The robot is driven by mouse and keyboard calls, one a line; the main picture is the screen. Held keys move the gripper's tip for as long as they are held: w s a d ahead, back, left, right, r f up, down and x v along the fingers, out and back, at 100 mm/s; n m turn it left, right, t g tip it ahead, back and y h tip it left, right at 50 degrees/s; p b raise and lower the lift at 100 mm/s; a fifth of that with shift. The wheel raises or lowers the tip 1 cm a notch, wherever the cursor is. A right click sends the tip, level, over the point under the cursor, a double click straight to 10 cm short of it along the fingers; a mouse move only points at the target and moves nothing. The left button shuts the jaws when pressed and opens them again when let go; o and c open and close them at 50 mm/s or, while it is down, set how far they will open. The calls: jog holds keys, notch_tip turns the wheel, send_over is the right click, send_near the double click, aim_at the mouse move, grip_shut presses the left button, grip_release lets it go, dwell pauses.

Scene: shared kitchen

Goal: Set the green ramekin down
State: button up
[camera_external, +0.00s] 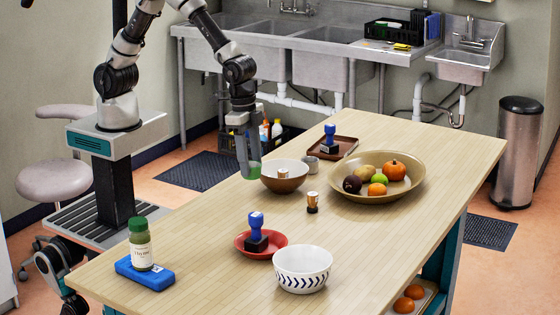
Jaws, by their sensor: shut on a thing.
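The green ramekin (254,169) is between the fingers of my gripper (249,163), just left of a brown-and-white bowl. My gripper points down and is shut on it. The fingers cover much of the ramekin, so only a green part shows. I cannot tell whether its underside touches the table (210,213).
The brown-and-white bowl (283,184) stands close on the right. A fruit bowl (405,190), a red plate (244,251) with a blue-handled stamp, a patterned white bowl (302,283) and a bottle (140,248) on a blue block stand around. The table's left middle is clear.

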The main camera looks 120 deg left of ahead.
jog(key=w+a+r+n, duration=0.1)
jog(key=w+a, duration=0.1)
jog(key=w, duration=1)
jog(key=f, duration=0.5)
jog(key=shift+a, duration=0.25)
jog(key=shift+f, duration=2.4)
jog(key=o, duration=1)
jog(key=shift+o, duration=0.3)
